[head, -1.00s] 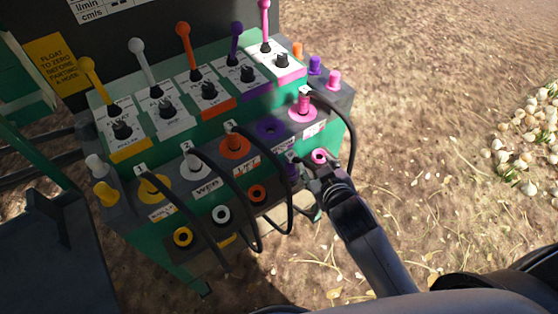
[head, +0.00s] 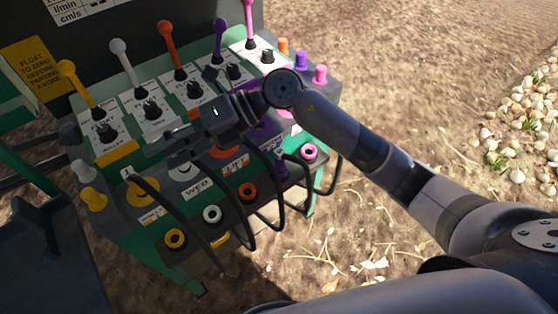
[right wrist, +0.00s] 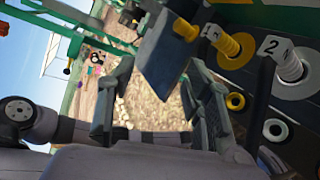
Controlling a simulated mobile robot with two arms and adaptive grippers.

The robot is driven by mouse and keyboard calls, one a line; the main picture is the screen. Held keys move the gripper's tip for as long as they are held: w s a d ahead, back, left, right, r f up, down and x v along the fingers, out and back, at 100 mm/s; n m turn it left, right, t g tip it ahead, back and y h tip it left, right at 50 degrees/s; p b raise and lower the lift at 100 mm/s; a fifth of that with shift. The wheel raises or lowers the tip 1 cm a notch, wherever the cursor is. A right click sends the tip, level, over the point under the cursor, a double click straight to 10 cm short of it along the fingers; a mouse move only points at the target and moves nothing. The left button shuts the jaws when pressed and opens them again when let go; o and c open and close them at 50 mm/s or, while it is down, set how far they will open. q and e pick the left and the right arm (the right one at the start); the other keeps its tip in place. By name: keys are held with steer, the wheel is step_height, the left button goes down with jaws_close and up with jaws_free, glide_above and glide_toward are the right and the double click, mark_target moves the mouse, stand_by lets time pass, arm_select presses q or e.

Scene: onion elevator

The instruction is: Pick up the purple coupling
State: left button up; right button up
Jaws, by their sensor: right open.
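The purple coupling (head: 281,162) shows small in the head view, at the purple place in the lower row of the green machine, with a black hose at it. It is partly hidden by hoses, so how it sits is hard to tell. My right gripper (head: 170,140) is open and empty, above the left part of the coupling panel, to the left of the purple coupling. In the right wrist view my right gripper's fingers (right wrist: 158,105) stand apart, with a dark corner of the machine beyond them. The purple coupling does not show there. My left gripper is out of view.
The orange (head: 247,192), white (head: 212,214) and yellow (head: 174,239) lower ports lie left of the purple one, a pink port (head: 309,151) right. Several black hoses (head: 207,190) loop in front. Coloured levers (head: 220,40) stand behind. Open ground lies right.

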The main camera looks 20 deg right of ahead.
steer(key=w+d+f+n+h, duration=0.1)
steer(key=w+d+f+h, duration=0.3)
steer(key=d+f+h, duration=0.35)
steer(key=m+t+h, duration=0.1)
steer(key=m+h, duration=0.1)
steer(key=h, duration=0.5)
glide_toward(279, 151)
step_height(279, 151, down, 9)
steer(key=shift+a+f+p, duration=0.1)
steer(key=shift+p, duration=0.75)
steer(key=shift+f, duration=0.55)
step_height(279, 151, down, 4)
steer(key=shift+s+f+p, duration=0.15)
steer(key=shift+p, duration=0.5)
steer(key=shift+c, duration=0.2)
jaws_close()
